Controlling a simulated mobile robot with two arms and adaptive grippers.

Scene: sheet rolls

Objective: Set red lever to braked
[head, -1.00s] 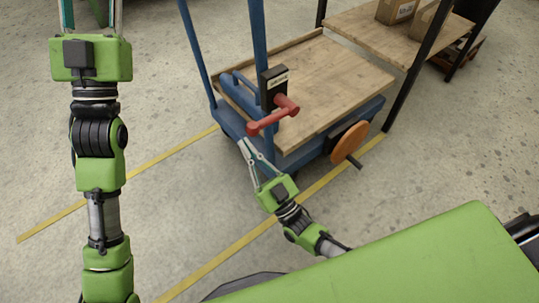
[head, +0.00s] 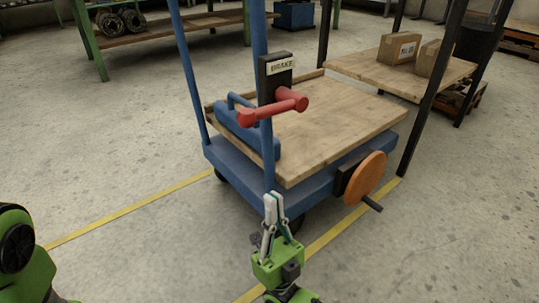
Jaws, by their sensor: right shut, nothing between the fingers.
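The red lever (head: 262,112) is mounted on a black box with a "BRAKE" label (head: 281,66), fixed to a blue post of the cart (head: 330,180). The lever's bar points left and slightly down from its red hub. My right gripper (head: 273,198) is below the lever, pointing up, with its fingers together and nothing between them.
An orange wheel (head: 366,178) with a dark handle sticks out of the cart's front side. A wooden shelf (head: 400,72) with cardboard boxes (head: 398,47) is at the back right. The floor left of the cart is clear.

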